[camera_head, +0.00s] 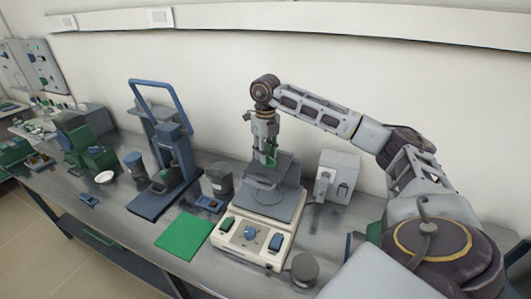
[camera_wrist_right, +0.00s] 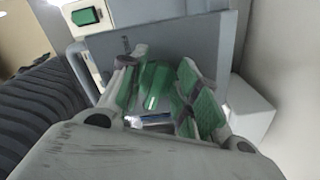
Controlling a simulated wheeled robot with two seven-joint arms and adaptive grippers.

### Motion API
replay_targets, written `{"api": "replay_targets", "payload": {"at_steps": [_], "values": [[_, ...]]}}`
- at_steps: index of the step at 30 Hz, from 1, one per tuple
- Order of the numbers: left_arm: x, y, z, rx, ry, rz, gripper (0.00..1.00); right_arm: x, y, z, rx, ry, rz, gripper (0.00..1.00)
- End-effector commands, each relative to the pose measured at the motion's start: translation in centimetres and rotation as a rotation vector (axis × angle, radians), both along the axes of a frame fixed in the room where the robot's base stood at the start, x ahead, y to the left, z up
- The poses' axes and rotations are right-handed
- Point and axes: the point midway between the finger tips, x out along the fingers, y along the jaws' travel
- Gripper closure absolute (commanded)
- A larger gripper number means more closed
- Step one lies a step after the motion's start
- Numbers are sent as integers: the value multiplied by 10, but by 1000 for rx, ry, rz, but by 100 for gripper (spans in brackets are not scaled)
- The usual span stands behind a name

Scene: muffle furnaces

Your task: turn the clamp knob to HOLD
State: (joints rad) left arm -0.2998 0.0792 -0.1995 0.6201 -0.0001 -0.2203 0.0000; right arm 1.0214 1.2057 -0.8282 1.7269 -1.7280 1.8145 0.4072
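A bench device with a cream base (camera_head: 225,237) stands on the bench below my right gripper. Its front panel carries a small round dial (camera_head: 250,233), a green control and a blue control. I cannot tell which part is the clamp knob, and no HOLD mark is readable. My right gripper (camera_head: 268,160) points down over the device's grey upper plate (camera_head: 285,207). In the wrist view its green-padded fingers (camera_wrist_right: 172,88) stand apart with a gap between them, in front of a grey plate (camera_wrist_right: 195,45). My left gripper is out of view.
A blue-framed press (camera_head: 175,165) stands left of the device, with a green mat (camera_head: 185,236) in front. A dark container (camera_head: 219,178) stands close on the left. A light grey box (camera_head: 338,175) is close on the right. A round grey object (camera_head: 304,268) lies near the front edge.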

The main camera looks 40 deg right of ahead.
Motion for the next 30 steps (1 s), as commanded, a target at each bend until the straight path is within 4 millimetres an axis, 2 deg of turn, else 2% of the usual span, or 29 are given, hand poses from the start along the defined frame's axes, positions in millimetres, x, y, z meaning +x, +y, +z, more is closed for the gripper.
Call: {"api": "replay_targets", "payload": {"at_steps": [14,20,30], "values": [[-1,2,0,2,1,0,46,0,0,5,0,1,1,65],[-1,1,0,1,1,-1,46,0,0,22,1,0,1,65],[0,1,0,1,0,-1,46,0,0,70,1,0,0,65]]}}
